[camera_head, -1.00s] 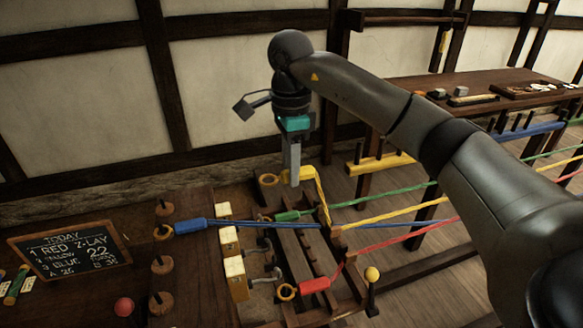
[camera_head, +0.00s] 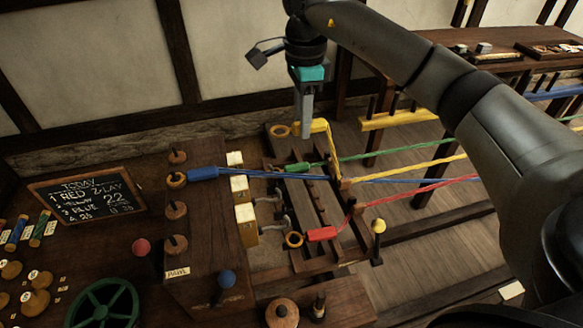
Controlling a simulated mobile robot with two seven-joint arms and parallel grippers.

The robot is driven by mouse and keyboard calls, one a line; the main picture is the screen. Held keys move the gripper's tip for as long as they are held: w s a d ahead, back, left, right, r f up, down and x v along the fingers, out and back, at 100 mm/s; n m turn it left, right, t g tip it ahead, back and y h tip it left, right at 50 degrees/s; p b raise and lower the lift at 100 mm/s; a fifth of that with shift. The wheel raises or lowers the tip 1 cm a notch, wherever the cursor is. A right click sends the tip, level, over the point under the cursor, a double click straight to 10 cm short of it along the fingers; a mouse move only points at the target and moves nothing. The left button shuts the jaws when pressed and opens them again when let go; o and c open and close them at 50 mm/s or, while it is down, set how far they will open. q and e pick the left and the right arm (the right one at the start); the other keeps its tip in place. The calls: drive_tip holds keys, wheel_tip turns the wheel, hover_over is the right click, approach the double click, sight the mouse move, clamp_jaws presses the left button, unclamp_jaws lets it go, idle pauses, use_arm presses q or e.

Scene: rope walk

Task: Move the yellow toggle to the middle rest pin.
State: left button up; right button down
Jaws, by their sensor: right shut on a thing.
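The yellow toggle (camera_head: 320,126) is at the far end of the slatted wooden rack (camera_head: 318,205), with a ring (camera_head: 279,131) at its left and yellow rope running right. My right gripper (camera_head: 305,133) points down and is shut on the yellow toggle, hiding part of it. The green toggle (camera_head: 298,168) lies nearer on the rack, and the red toggle (camera_head: 321,234) lies at its near end with a ring. The blue toggle (camera_head: 203,174) lies left, its ring at a wooden peg (camera_head: 176,179). I cannot tell which pin is the middle rest pin. My left gripper is not in view.
Several pegs stand on the dark bench at left. Cream blocks (camera_head: 245,213) stand between bench and rack. Taut green, yellow, blue and red ropes run right. A yellow-knobbed lever (camera_head: 379,227) stands right of the rack. A chalkboard (camera_head: 87,195) and green wheel (camera_head: 102,303) are at left.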

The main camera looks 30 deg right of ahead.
drive_tip(key=s+f+t+p, duration=0.1)
drive_tip(key=s+f, duration=0.1)
drive_tip(key=f, duration=0.5)
drive_tip(key=s+a+f+t+p, duration=0.1)
drive_tip(key=s+f, duration=0.1)
drive_tip(key=f, duration=0.5)
drive_tip(key=shift+a+f+h, duration=0.15)
drive_tip(key=shift+a+h, duration=0.1)
drive_tip(key=shift+h, duration=0.05)
drive_tip(key=shift+s+f, duration=0.1)
drive_tip(key=shift+f, duration=0.05)
drive_tip(key=shift+f+b, duration=1.6)
drive_tip(key=shift+f, duration=0.25)
drive_tip(key=shift+f+b, duration=0.2)
drive_tip(key=shift+b, duration=0.1)
drive_tip(key=c, duration=0.5)
unclamp_jaws()
drive_tip(key=shift+c, duration=0.2)
